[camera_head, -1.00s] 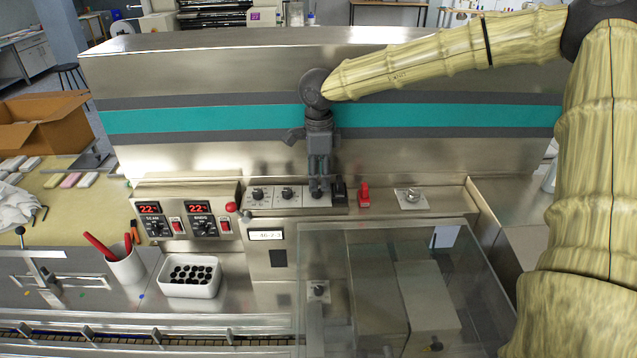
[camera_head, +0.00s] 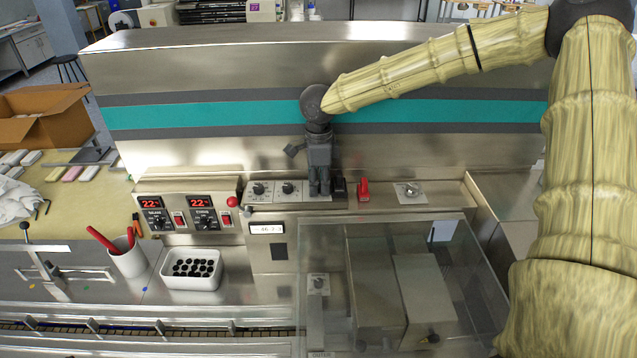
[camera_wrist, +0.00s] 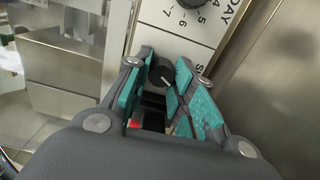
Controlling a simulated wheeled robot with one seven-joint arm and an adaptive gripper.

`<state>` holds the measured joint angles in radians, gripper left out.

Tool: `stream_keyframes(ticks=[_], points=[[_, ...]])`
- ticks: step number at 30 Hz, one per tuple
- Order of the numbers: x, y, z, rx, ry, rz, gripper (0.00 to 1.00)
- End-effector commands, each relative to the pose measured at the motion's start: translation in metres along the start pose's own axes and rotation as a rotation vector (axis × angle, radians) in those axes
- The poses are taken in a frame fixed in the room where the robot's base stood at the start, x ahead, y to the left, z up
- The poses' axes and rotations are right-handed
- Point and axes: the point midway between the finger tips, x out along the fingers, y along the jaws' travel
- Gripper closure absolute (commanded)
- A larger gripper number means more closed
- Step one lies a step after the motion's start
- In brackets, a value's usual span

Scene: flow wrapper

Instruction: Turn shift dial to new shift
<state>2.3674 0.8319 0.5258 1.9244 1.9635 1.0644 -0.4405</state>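The shift dial is a small black knob with a white pointer line, seen in the wrist view (camera_wrist: 161,76) beside a partly hidden label starting with "S". My gripper (camera_head: 319,193) points down at the control strip and hides this dial in the head view. In the wrist view my gripper's teal-padded fingers (camera_wrist: 164,72) stand on either side of the knob, which fills the narrow gap between them; they look shut on it. Finger contact is partly hidden. The pointer slants across the knob, but the scale it points to is hidden.
The day dial (camera_wrist: 190,3), numbered, sits beside it. On the strip are two more knobs (camera_head: 259,189) (camera_head: 288,189), a black switch (camera_head: 339,188), a red switch (camera_head: 364,190) and a metal switch (camera_head: 410,191). A clear cover (camera_head: 390,290) lies in front. A display (camera_head: 267,229) is below.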

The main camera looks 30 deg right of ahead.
Motion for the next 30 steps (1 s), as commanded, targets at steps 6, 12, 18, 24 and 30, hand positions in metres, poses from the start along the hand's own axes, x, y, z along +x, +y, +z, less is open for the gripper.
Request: stream_keyframes(ticks=[6, 12, 18, 24, 30], points=[[-0.0004, -0.0004, -0.0001, 0.032, 0.000, -0.001, 0.99], [-0.0006, -0.0001, 0.0000, 0.142, 0.000, -0.001, 0.99], [-0.0007, -0.0001, 0.0000, 0.190, 0.000, -0.002, 0.99], [-0.0009, -0.0002, 0.0000, 0.191, -0.001, -0.002, 0.99], [-0.0008, -0.0001, 0.0001, 0.190, 0.000, -0.002, 0.54]])
